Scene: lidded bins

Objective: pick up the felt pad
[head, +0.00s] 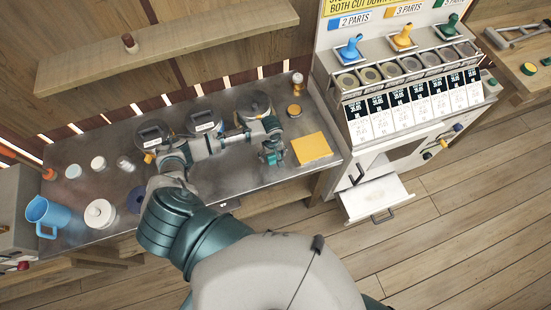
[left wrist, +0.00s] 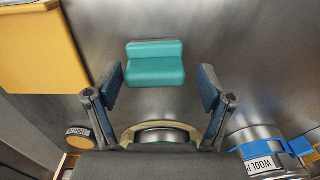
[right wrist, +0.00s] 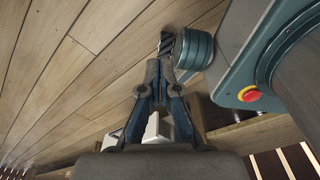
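A small teal stepped block (left wrist: 155,65) lies on the metal worktop in the left wrist view; I take it for the felt pad, though its material is not clear. In the head view it shows small and partly hidden (head: 271,158) at the end of my left arm. My left gripper (left wrist: 162,76) is open, with one finger on either side of the teal block and visible gaps to both. It also shows in the head view (head: 267,146), pointing down at the worktop. My right gripper (right wrist: 160,70) has its fingertips together, empty, above the wooden floor.
A yellow-orange square (head: 311,149) lies right of the left gripper. Lidded tins (head: 204,122) stand behind my left arm, one labelled WOOL. A blue jug (head: 48,214) and white pot (head: 100,213) stand at left. A dispenser cabinet (head: 400,95) with an open drawer (head: 372,197) is to the right.

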